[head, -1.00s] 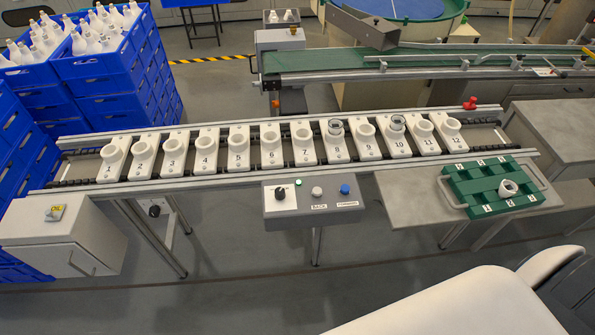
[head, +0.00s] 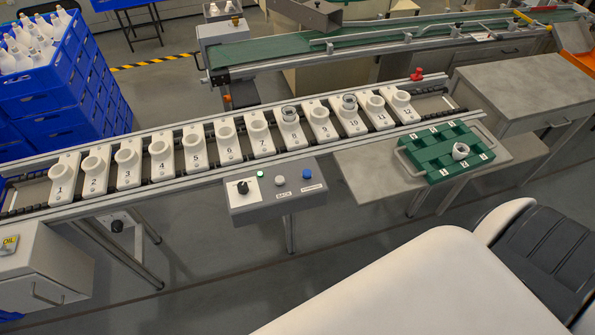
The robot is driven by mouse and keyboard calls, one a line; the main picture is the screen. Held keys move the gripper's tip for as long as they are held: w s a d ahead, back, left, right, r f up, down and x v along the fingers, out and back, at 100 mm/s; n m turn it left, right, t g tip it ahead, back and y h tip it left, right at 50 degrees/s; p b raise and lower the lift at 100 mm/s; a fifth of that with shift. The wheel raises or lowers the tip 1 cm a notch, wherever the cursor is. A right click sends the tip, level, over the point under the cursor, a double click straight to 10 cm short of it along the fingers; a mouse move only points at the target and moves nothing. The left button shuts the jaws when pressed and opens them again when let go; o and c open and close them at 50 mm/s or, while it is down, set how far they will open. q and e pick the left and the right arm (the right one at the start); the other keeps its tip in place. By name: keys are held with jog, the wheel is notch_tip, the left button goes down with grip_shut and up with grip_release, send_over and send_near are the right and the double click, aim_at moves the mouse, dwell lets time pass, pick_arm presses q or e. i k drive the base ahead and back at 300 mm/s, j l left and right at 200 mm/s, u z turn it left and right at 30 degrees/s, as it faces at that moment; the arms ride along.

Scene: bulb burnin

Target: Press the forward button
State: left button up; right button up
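The control box (head: 240,210) hangs at the front edge of the conveyor, near the middle of the head view. The forward button (head: 307,174) is the blue one at its right end, above a label that seems to read FORWARD. A whitish button (head: 280,180) sits left of it above the BACK label. A small green lamp or button (head: 260,174) and a black knob (head: 243,187) are further left.
The conveyor (head: 25,205) carries a row of numbered white holders; holders 8 and 10 hold clear-rimmed pieces. A green tray (head: 415,152) with one white ring (head: 460,151) rests on a grey shelf to the right. Floor before the box is open.

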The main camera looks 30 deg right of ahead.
aim_at(307, 173)
jog(key=l+z, duration=0.15)
jog(key=z, duration=0.85)
